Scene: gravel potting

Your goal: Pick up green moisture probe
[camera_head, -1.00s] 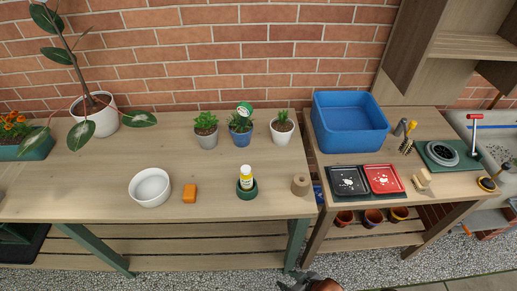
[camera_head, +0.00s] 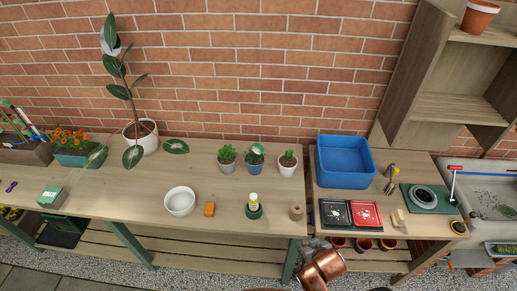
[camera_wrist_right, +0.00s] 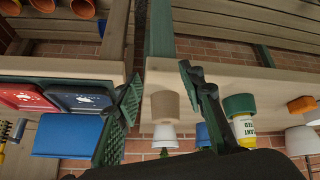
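The green moisture probe (camera_head: 257,149) shows a round green and white head above the blue pot (camera_head: 256,163), the middle of three small plant pots near the back wall; its lower part is hidden. My right gripper (camera_head: 315,243) is low at the front edge of the tables, by the gap between them, well away from the probe. In the right wrist view, its two dark fingers (camera_wrist_right: 163,92) are spread apart with nothing between them. I cannot make out the probe in that view. My left gripper is not in view.
A blue bin (camera_head: 345,162) and trays (camera_head: 365,214) are on the right table.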

